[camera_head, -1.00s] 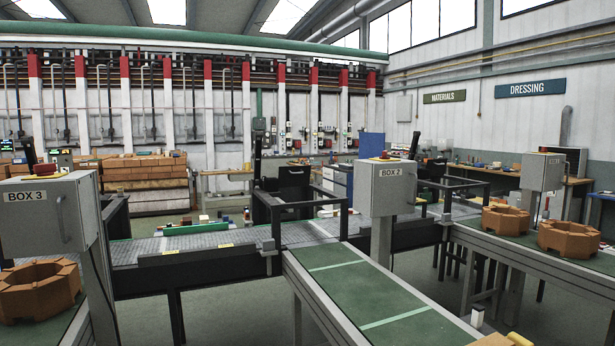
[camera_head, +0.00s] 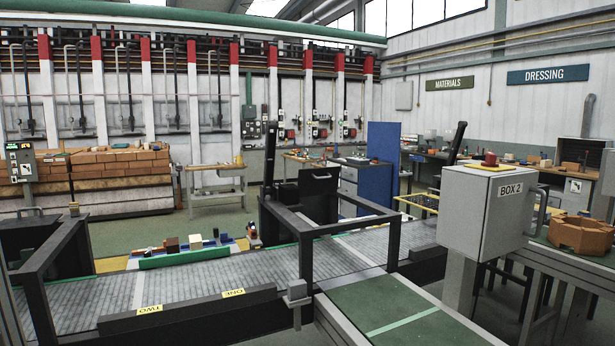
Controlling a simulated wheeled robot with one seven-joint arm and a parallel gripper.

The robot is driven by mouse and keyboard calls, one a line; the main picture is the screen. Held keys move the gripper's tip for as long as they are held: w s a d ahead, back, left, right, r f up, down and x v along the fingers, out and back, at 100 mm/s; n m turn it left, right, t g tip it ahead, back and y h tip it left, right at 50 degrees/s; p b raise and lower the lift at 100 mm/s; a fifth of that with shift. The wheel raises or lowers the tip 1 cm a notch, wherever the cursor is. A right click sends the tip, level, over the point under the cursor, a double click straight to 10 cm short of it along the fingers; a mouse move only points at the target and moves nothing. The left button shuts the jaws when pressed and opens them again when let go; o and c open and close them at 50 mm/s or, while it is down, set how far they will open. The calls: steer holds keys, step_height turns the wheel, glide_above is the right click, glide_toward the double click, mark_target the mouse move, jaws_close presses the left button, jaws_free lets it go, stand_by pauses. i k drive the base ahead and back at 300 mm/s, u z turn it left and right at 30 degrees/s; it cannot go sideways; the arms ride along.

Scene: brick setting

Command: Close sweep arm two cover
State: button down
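A yellow label reading TWO (camera_head: 149,309) and another reading ONE (camera_head: 233,293) appear upside down on the long dark housing (camera_head: 190,310) along the near side of the grey conveyor (camera_head: 90,292). I cannot tell which part is the sweep arm two cover, or whether it is open. A black box with a handle (camera_head: 319,192) stands behind the conveyor at the middle. A green bar (camera_head: 185,257) lies along the conveyor's far edge. My gripper is not in view.
Black frames (camera_head: 347,228) rise over the conveyor. The grey BOX 2 cabinet (camera_head: 480,215) stands at the right. A green-topped belt (camera_head: 400,312) runs toward me. Open floor (camera_head: 130,235) lies behind the conveyor, before the brick stack (camera_head: 118,163).

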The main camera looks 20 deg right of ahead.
mark_target(314, 182)
steer(key=i, duration=1.55)
steer(key=z, duration=0.05)
